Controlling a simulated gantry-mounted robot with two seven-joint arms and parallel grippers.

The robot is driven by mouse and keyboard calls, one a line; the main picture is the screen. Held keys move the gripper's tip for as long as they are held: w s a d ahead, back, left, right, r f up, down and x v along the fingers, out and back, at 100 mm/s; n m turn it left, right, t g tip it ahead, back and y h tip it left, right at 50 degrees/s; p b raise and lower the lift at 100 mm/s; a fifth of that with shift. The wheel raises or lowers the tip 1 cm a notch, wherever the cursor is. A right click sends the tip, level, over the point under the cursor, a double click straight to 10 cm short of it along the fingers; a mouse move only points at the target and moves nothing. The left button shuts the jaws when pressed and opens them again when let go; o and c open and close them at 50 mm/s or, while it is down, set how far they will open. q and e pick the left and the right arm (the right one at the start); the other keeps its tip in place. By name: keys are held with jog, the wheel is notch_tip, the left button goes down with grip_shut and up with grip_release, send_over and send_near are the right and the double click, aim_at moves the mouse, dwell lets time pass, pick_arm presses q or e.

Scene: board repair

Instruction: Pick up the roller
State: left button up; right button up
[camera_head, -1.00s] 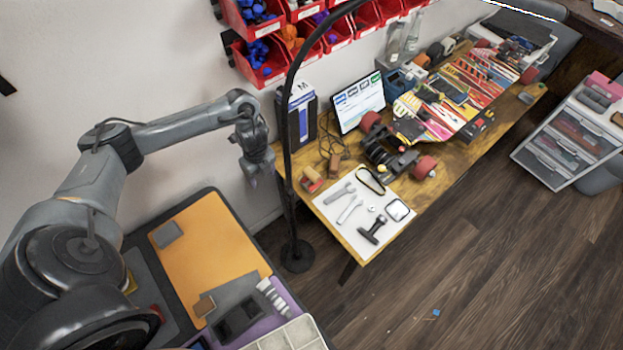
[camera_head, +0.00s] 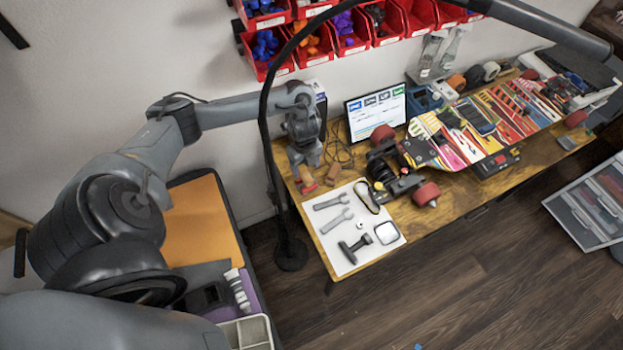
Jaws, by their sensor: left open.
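A small red and tan piece (camera_head: 309,188), which looks like the roller, lies at the left end of the wooden workbench. It is partly hidden behind my left gripper (camera_head: 304,174). The left gripper points down and is open, with its fingers right over or around that piece. I cannot tell whether they touch it.
A white mat (camera_head: 355,262) with wrenches and a black T-shaped tool lies just right of the gripper. A brown block (camera_head: 333,171), cables and a tablet (camera_head: 376,112) stand close by. A black lamp pole (camera_head: 266,130) rises beside my left arm. Red bins hang above.

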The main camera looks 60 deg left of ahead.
aim_at(306, 175)
pick_arm(q)
notch_tip(306, 175, down, 2)
jog(key=shift+s+f, duration=0.15)
jog(key=shift+f, duration=0.05)
jog(key=shift+w+a+f+b, duration=0.1)
jog(key=shift+w+f, duration=0.05)
jog(key=shift+f, duration=0.8)
jog(key=shift+w+a+f+b, duration=0.1)
jog(key=shift+w+f, duration=0.05)
jog(key=shift+f, duration=0.8)
jog(key=shift+w+a+f+b, duration=0.1)
jog(key=shift+w+f, duration=0.05)
jog(key=shift+f, duration=0.8)
jog(key=c, duration=1.2)
notch_tip(306, 175, up, 10)
jog(key=shift+r+p, duration=0.1)
jog(key=shift+p, duration=0.95)
